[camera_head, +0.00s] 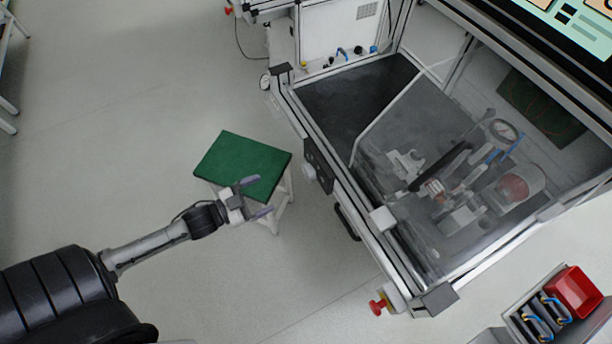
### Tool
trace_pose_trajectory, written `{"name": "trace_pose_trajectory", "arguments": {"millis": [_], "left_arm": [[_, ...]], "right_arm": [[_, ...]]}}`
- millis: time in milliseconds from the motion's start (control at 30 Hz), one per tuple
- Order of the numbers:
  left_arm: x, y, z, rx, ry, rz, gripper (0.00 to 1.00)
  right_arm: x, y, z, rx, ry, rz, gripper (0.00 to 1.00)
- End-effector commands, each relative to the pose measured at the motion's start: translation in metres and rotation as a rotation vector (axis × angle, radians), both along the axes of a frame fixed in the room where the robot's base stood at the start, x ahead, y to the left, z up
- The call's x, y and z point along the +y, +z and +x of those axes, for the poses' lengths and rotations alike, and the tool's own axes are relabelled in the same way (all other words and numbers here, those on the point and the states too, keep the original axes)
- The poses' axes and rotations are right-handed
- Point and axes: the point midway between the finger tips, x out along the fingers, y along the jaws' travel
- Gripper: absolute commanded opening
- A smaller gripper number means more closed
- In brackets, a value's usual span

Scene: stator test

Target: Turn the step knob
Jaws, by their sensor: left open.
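A pale round knob (309,171) sticks out from a dark panel (322,160) on the front frame of the test bench; I take it to be the step knob. Its markings are too small to read. My left gripper (254,197) is open and empty, with two grey fingers spread apart. It is to the left of the knob and a little lower in the picture, apart from it, and appears over the edge of a green-topped stool. My right gripper is not in view.
The green-topped stool (240,160) stands beside the bench front. A dark handle (347,222) and a red button (377,307) are lower along the bench. A clear cover encloses fixtures (440,185).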

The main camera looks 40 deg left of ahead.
Motion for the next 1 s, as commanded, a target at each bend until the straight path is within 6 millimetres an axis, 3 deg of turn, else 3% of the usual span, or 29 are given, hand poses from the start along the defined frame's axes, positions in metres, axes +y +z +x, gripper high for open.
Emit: {"name": "trace_pose_trajectory", "arguments": {"millis": [233, 700, 1000], "left_arm": [[-0.007, 0.002, 0.016, -0.03, -0.02, -0.017, 0.84], [-0.036, 0.002, 0.093, -0.029, -0.017, -0.016, 0.84], [-0.047, 0.003, 0.122, -0.027, -0.018, -0.015, 0.84]], "right_arm": [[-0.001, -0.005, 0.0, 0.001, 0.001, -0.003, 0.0], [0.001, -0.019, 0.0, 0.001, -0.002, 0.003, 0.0], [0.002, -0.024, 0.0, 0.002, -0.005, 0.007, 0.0]]}}
